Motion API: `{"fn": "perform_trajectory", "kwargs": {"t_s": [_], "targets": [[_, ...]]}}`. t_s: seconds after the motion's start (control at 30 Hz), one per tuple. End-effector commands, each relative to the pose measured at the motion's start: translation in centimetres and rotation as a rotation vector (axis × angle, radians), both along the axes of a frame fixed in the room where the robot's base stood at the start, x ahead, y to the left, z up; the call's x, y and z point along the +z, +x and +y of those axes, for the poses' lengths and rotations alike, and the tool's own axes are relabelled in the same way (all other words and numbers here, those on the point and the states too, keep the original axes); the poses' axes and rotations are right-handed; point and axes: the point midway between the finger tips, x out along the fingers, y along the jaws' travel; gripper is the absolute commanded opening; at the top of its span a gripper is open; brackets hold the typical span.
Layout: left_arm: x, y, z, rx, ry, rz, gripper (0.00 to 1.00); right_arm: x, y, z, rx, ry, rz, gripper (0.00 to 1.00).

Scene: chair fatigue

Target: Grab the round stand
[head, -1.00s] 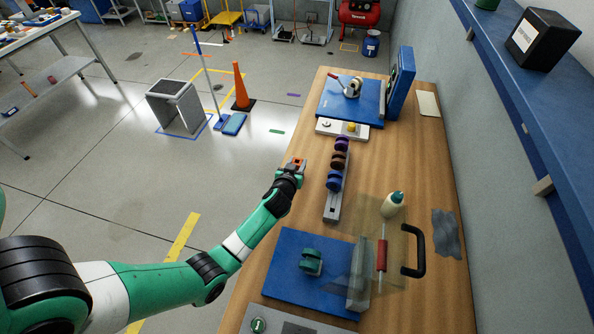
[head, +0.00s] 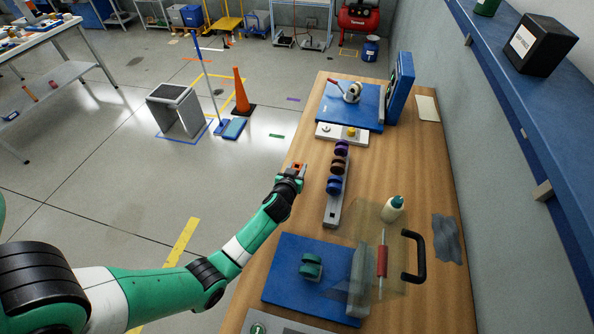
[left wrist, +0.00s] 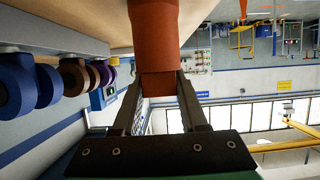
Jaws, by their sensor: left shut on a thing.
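An orange-red cylinder (left wrist: 155,40), apparently the round stand, has a narrower block end (left wrist: 158,84) between the fingers of my left gripper (left wrist: 160,95) in the left wrist view. My left gripper is shut on it. In the head view my left gripper (head: 293,171) is at the table's left edge, left of the caster rail, with a little orange-red showing at its tip. Most of the cylinder is hidden there. My right gripper is not in view.
The wooden table (head: 410,165) carries a grey rail (head: 333,212) with blue, brown and purple casters. A near blue plate (head: 285,285) holds a green caster behind a clear guard with a black handle (head: 414,257). Open floor lies left.

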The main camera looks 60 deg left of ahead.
Motion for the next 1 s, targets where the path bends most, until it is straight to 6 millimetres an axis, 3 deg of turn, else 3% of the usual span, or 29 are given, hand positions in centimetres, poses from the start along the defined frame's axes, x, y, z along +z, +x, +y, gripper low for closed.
{"fn": "perform_trajectory", "kwargs": {"t_s": [0.17, 0.27, 0.5, 0.67, 0.73, 1.0], "targets": [[1.3, -0.1, 0.0, 0.002, -0.004, 0.003, 0.0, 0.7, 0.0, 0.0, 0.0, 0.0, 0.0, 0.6], [3.6, -0.1, -0.1, 0.001, -0.002, -0.002, 0.0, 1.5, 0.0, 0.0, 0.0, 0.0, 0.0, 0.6], [9.8, -3.8, -3.7, -0.002, 0.001, -0.004, 0.0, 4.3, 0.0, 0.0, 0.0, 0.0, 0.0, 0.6], [11.5, -7.1, -6.8, -0.004, 0.0, 0.001, 0.0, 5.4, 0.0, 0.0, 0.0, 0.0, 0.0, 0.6], [12.5, -8.3, -7.8, -0.004, -0.001, 0.004, 0.0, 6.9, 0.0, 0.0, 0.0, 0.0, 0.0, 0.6], [13.1, -10.2, -9.6, -0.001, 0.002, -0.001, 0.0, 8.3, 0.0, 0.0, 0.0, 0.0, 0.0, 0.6]]}}
